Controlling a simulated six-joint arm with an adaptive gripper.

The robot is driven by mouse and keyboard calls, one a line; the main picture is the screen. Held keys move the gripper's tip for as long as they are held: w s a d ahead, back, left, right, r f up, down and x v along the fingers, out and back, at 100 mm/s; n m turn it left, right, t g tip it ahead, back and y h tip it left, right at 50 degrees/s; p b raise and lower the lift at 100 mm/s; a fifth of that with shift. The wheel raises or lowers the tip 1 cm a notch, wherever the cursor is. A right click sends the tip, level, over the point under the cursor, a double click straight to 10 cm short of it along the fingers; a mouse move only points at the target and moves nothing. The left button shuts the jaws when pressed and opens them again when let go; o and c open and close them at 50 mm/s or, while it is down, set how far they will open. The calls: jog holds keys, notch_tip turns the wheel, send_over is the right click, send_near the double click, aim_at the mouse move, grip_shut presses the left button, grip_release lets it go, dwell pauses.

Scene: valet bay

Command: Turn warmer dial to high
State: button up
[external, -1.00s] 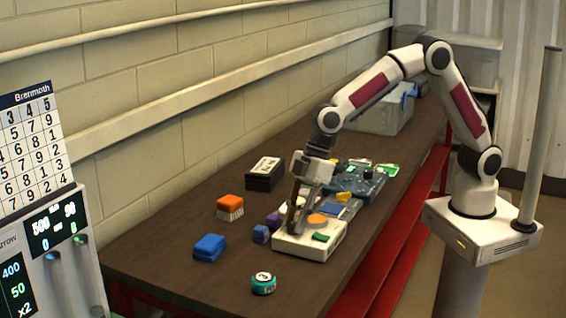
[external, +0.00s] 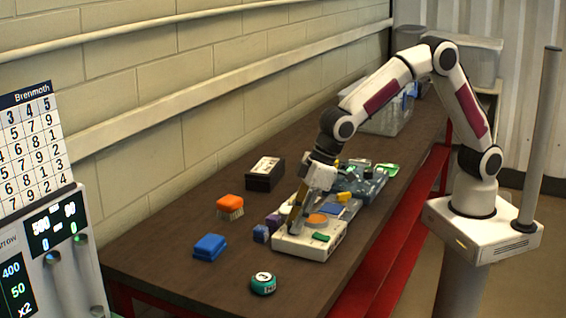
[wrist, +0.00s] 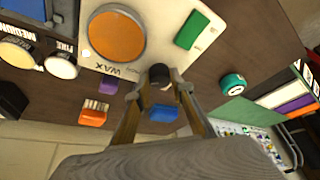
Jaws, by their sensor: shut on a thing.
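The wax warmer (external: 313,247) is a white box on the bench with a round orange wax top (external: 317,219) and a green patch (external: 320,237). In the wrist view the warmer (wrist: 99,65) carries the word WAX, and its dark dial (wrist: 159,72) is at the near edge. My gripper (wrist: 160,88) has its two fingers closed in on the dial from both sides. In the external view my gripper (external: 292,230) reaches down, tilted, to the warmer's left end. The fingers hide part of the dial, and I cannot read its setting.
A blue block (external: 209,247), an orange brush (external: 230,206), a teal can (external: 263,284) and a purple piece (external: 274,220) stand around the warmer. A black box (external: 265,173) is towards the wall. A blue device (external: 358,183) lies beyond the warmer.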

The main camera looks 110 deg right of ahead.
jog(key=shift+m, duration=0.3)
dwell(0.4)
jog(key=o, duration=1.1)
jog(key=shift+r, duration=0.1)
jog(key=v, duration=1.1)
jog(key=shift+s+r, duration=0.15)
jog(key=shift+r, duration=0.25)
jog(key=shift+a, duration=0.1)
